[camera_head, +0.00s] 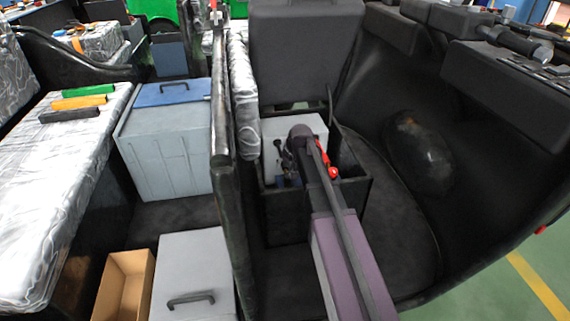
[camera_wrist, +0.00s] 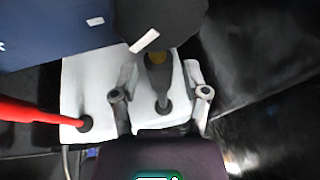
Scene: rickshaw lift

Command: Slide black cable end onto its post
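My gripper (camera_wrist: 162,94) is open in the wrist view, its two fingers apart over the white battery (camera_wrist: 185,118). A dark cable (camera_wrist: 158,72) with a yellow mark runs down between the fingers, with gaps on both sides. Its lower part lines up with a dark round spot (camera_wrist: 163,107) on the battery top; I cannot tell whether that is the post or a seated end. A red cable (camera_wrist: 30,112) reaches a dark round fitting (camera_wrist: 84,123) at left. In the head view my arm hides most of the gripper above the battery (camera_head: 312,124).
The battery sits in a black open box (camera_head: 285,228) between a dark upright post (camera_head: 222,180) and the curved black body side (camera_head: 480,130). Left are a grey-blue chest (camera_head: 165,150) and a plastic-wrapped seat (camera_head: 50,190). A dark rounded part (camera_wrist: 160,20) overhangs at the wrist view's top.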

